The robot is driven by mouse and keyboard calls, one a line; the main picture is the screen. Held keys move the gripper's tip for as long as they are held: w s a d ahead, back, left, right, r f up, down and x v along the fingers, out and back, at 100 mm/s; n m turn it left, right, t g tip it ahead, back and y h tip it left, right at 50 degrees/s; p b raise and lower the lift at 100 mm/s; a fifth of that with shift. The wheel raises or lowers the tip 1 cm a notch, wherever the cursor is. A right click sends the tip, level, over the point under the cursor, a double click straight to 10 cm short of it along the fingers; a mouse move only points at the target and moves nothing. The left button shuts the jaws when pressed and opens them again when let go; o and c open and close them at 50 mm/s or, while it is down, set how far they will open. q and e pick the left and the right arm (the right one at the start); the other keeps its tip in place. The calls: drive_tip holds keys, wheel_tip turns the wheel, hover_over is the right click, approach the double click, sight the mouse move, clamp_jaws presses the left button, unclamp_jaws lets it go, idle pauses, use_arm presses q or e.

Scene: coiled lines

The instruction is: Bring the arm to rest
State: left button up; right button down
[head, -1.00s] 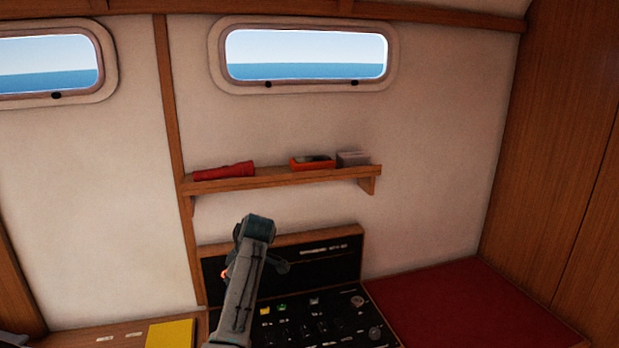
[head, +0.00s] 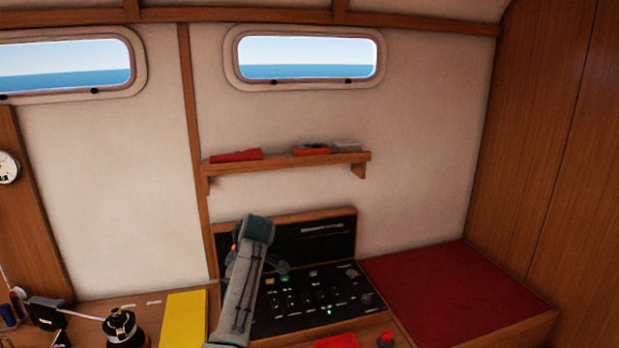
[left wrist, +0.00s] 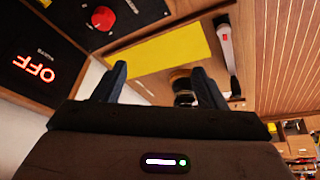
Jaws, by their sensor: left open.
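My left gripper (left wrist: 160,82) is open in the left wrist view, its two dark fingers spread apart with nothing held between them. A black round fitting shows beyond the fingers, partly hidden by one of them. In the head view a grey arm of mine rises from the bottom edge in front of the black control panel (head: 308,294). It is bent at the top, and its fingertips cannot be made out there. My right gripper is in neither view.
A yellow sheet (head: 185,318) and a black winch-like fitting (head: 120,328) are on the wooden counter. A shelf (head: 290,164) with a red flashlight (head: 236,156) is on the wall above. The red cushion (head: 450,292) at right is clear.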

use_arm(q)
drive_tip(key=s+a+f+m+h, duration=0.1)
drive_tip(key=s+a+f+m, duration=0.25)
drive_tip(key=s+f, duration=0.7)
drive_tip(key=s+a+f+m+h, duration=0.1)
drive_tip(key=s+a+f+m, duration=0.3)
drive_tip(key=s+f, duration=0.6)
drive_tip(key=s+a+r+m+t+h, duration=0.15)
drive_tip(key=s+m, duration=0.25)
drive_tip(key=s, duration=1)
drive_tip(key=s+r+m, duration=0.3)
drive_tip(key=s+m, duration=0.1)
drive_tip(key=s, duration=1)
wheel_tip(320, 180, down, 38)
drive_tip(key=a+g+b, duration=0.1)
drive_tip(key=a+b, duration=0.2)
drive_tip(key=b, duration=0.5)
drive_tip(key=s+f+b, duration=0.3)
drive_tip(key=s+f, duration=0.6)
drive_tip(key=f, duration=0.4)
drive_tip(key=s+f+g+b, duration=0.1)
drive_tip(key=s+f+b, duration=0.2)
drive_tip(key=s+f, duration=0.7)
wheel_tip(320, 180, down, 4)
drive_tip(key=shift+a+r, duration=0.25)
drive_tip(key=shift+a, duration=0.15)
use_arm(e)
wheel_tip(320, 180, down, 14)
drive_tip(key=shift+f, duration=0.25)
